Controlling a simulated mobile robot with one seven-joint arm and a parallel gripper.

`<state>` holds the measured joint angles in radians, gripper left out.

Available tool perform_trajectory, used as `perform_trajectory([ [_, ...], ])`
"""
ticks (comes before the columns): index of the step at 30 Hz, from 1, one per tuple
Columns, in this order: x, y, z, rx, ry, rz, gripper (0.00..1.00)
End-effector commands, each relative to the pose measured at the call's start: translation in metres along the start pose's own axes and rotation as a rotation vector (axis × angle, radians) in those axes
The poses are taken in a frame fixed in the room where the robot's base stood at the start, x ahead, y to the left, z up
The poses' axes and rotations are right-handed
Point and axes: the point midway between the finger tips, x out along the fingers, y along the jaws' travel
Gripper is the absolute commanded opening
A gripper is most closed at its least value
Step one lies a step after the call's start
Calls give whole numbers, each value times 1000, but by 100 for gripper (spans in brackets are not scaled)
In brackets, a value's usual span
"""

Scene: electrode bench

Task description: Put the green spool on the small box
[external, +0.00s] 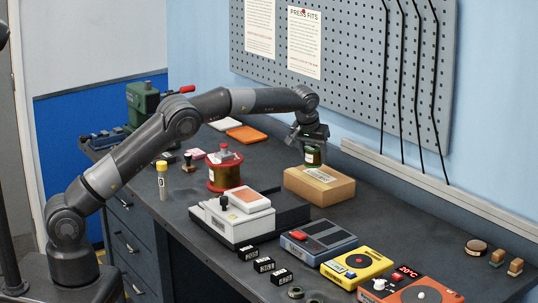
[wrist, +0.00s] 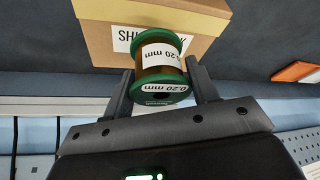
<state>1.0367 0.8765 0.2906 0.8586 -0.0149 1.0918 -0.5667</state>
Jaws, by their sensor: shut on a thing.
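The green spool (external: 313,156) has green flanges and a brown winding, and hangs upright under my gripper (external: 312,146). In the wrist view the spool (wrist: 161,60) shows white "0.20 mm" labels and sits between the two fingers, which are shut on it. The small box (external: 318,187) is tan cardboard with a white label on top. In the external view the spool is over the box's far part. The box (wrist: 100,42) lies just beyond the spool in the wrist view, its label partly hidden. I cannot tell whether the spool touches the box.
A larger red-flanged spool (external: 225,172) stands left of the box. A white-and-grey device (external: 232,217) is in front of it. Blue-grey (external: 318,243), yellow (external: 357,267) and orange (external: 411,289) instruments line the front right.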

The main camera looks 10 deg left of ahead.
Motion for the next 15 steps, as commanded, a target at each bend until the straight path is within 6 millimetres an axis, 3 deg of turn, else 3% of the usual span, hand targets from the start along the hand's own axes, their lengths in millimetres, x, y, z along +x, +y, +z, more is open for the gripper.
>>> perform_trajectory([
  [5, 7, -4, -4, 0, 2, 2, 12],
  [15, 42, -3, 11, 0, 2, 1, 12],
])
